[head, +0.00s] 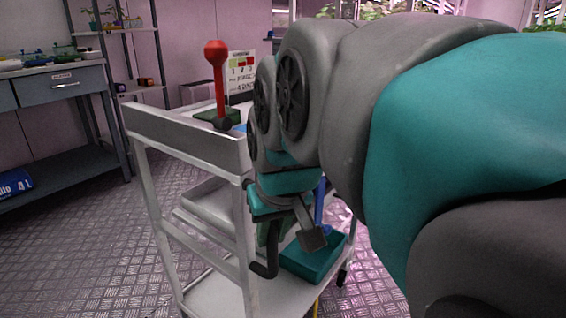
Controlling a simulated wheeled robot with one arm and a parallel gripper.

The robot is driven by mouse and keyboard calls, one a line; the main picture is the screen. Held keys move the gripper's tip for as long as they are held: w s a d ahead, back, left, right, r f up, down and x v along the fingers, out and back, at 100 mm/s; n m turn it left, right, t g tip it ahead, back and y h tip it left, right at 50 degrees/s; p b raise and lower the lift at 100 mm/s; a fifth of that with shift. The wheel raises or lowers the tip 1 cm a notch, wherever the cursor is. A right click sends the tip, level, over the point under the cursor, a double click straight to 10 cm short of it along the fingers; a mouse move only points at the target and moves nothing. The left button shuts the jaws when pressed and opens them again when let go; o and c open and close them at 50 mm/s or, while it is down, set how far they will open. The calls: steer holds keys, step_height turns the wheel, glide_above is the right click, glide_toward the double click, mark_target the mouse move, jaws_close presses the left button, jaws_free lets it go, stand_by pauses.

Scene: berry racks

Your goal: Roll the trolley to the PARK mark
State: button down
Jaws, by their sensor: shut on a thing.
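The light grey trolley (188,132) stands in the lower middle of the head view, with an upper top and lower shelves. My gripper (284,228) is at its near right corner, shut on the trolley's dark handle (264,268). My wrist and arm hide much of the trolley's right side and part of the grip. A red ball-topped lever (219,82) rises from a green base on the trolley top. A teal box (312,262) is on the lower shelf. No PARK lettering is readable on the visible floor.
A grey workbench (62,88) with a drawer stands at the left, with a blue bag (14,183) on its lower shelf. A metal shelf rack (122,45) stands behind it. Patterned metal floor (95,240) is clear between bench and trolley.

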steer(key=c, duration=0.7)
jaws_free()
steer(key=shift+r, duration=0.1)
